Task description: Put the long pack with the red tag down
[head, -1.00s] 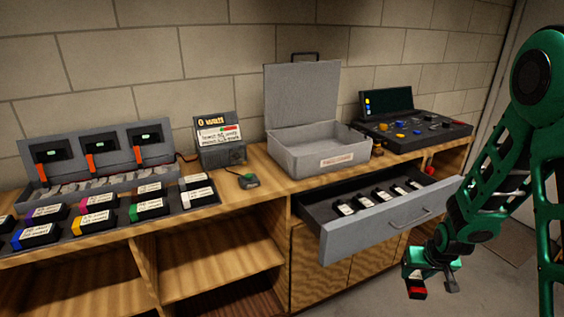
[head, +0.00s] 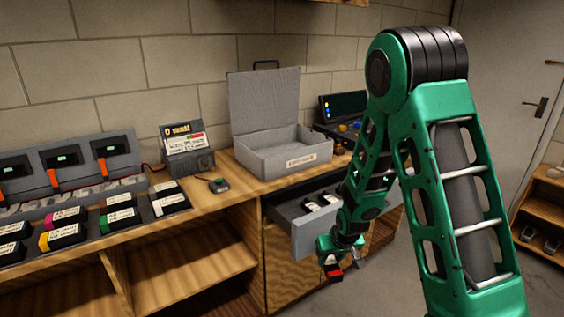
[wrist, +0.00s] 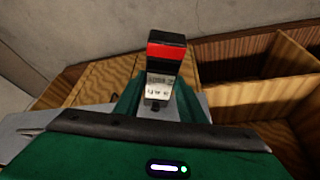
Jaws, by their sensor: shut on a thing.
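The pack with the red tag (wrist: 165,56) is black with a red band and a white label in the wrist view. In the head view, its small red and black end (head: 334,273) hangs low, in front of the open drawer (head: 305,238). My gripper (head: 330,257) is shut on the pack and holds it in the air, apart from the drawer front. In the wrist view the gripper (wrist: 158,103) hides the pack's near end. My arm covers much of the drawer's right side.
Black packs with white labels (head: 312,206) lie in the drawer. An open grey case (head: 268,162) stands on the bench above. A dark tray at left holds several colour-tagged packs (head: 119,219) before the chargers (head: 65,165). Open shelves (head: 190,262) are below. Floor shows at right.

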